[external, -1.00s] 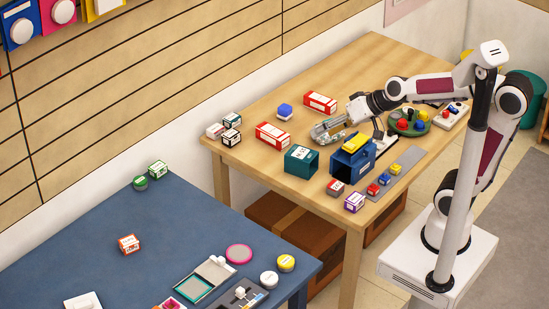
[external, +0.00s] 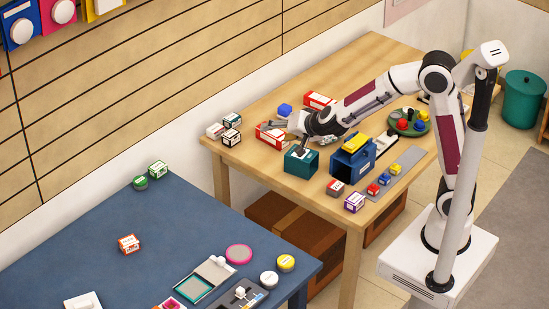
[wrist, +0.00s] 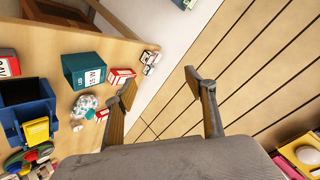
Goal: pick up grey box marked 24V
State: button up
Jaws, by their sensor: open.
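A small box with red sides and a greyish top (external: 336,187) sits at the table's front edge, before the blue bin. In the wrist view a red and pale box (wrist: 8,64) at the left edge is cut off, with part of a dark label that may end in V. I cannot read 24V surely on any box. My gripper (external: 287,138) is open and empty, in the air over the table between the teal bin and a red-and-white box (external: 268,136). In the wrist view its fingers (wrist: 160,85) are spread apart, pointing toward the wall.
The teal bin (external: 300,162) and blue bin (external: 345,167) stand near the table's front. Several small boxes (external: 231,138) cluster at its left end. A purple-and-white box (external: 355,203) and small coloured blocks (external: 384,180) lie at the right front.

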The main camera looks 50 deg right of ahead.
notch_tip(320, 180, down, 7)
jog(key=d+m+g+h, duration=0.2)
jog(key=h, duration=0.1)
jog(key=m+g+h, duration=0.4)
jog(key=g+h, duration=0.3)
jog(key=h, duration=0.1)
send_near(333, 189)
jog(key=r+x, duration=0.1)
jog(key=x, duration=0.2)
jog(key=shift+s+d+f, duration=0.1)
jog(key=shift+d+f, duration=0.2)
jog(key=shift+x, duration=1.3)
jog(key=shift+f+x, duration=0.15)
jog(key=shift+x, duration=1.2)
jog(key=shift+f+x, duration=0.15)
jog(key=shift+x, duration=1.15)
jog(key=shift+a, duration=0.25)
